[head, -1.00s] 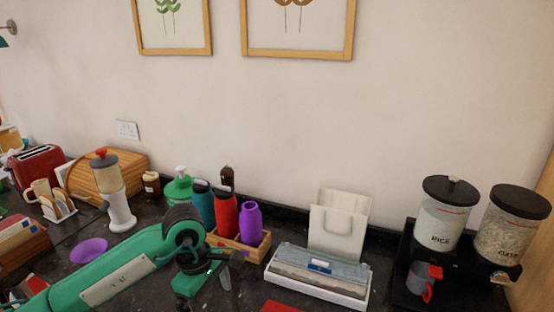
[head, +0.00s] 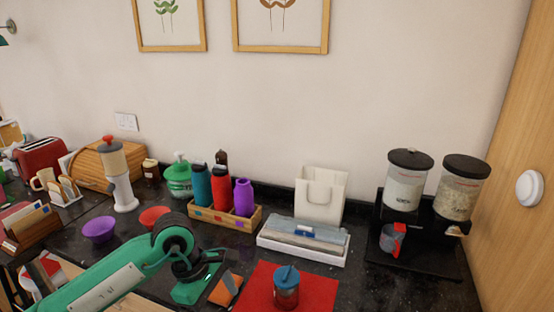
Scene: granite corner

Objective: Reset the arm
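My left arm is green with dark joints and reaches in from the lower left in the head view. Its wrist end, with my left gripper (head: 222,290), is above the dark counter, left of the red mat (head: 253,298). A dark and orange piece shows at that end. The fingers are not clear enough to tell open from shut, and nothing is plainly held. My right gripper is not in view.
A jar with a blue lid (head: 286,287) stands on the red mat. A wooden crate with bottles (head: 225,216), a white box (head: 303,244) and a cereal dispenser (head: 418,235) line the back. A purple bowl (head: 99,231) and red bowl (head: 154,217) sit left.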

